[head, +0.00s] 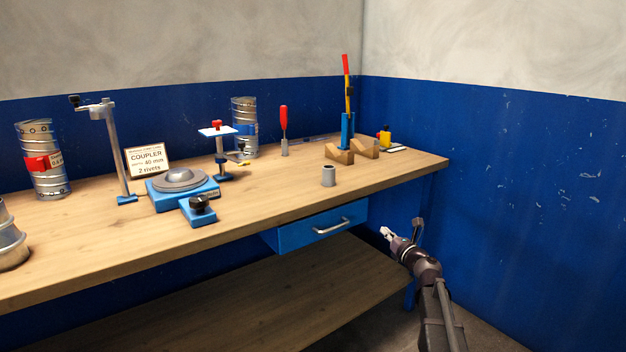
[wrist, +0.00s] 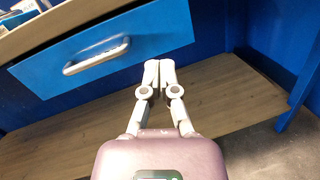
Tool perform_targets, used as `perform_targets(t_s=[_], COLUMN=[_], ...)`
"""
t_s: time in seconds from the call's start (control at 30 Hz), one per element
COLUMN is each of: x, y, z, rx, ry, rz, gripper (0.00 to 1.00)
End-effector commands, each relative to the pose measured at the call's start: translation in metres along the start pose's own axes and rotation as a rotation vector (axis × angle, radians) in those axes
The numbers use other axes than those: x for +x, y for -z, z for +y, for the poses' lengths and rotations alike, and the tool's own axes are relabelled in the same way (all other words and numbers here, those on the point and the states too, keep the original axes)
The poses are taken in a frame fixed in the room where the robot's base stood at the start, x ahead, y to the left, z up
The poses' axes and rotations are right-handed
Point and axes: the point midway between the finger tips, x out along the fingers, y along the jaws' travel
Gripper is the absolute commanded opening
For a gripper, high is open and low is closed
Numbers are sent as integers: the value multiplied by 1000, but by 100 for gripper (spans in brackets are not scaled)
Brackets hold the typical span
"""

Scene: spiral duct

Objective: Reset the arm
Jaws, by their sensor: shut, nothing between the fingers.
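My gripper (head: 386,233) is at the lower right in the head view, in front of the workbench and below the level of its top. It is clear of the bench and touches nothing that I can see. In the wrist view my gripper (wrist: 159,64) has its two pale fingers together, with nothing between them. Beyond the fingertips in the wrist view is the blue drawer (wrist: 165,32) with its metal handle (wrist: 97,55). The drawer (head: 296,236) hangs under the bench top in the head view and looks closed.
The wooden bench top (head: 270,205) carries a blue turntable (head: 165,197), a COUPLER sign (head: 148,160), a grey cup (head: 328,176), a red-handled tool (head: 283,120), spiral ducts (head: 42,160) and wooden blocks (head: 338,155). A lower shelf (head: 270,295) runs underneath. A blue wall (head: 530,190) stands at right.

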Motion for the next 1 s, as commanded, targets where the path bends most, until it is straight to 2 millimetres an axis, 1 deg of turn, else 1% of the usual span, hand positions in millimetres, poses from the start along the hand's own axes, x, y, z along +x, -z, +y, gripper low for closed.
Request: perform_targets(t_s=[0.1, 0.23, 0.37, 0.47, 0.57, 0.77, 0.87, 1.0], x=[-7, -16, -29, -42, -56, -87, -104, -130], y=[-7, -10, -8, -1, 9, 40, 60, 90], z=[-6, -16, -27, -33, -39, -41, -38, -28], rx=[163, 368, 577, 740, 902, 1222, 1379, 1584], ry=[111, 239, 365, 461, 559, 762, 870, 1032], rz=[-67, -145, -220, -276, -330, -431, -478, -540], gripper=[0, 0, 0, 0, 0, 0, 0, 0])
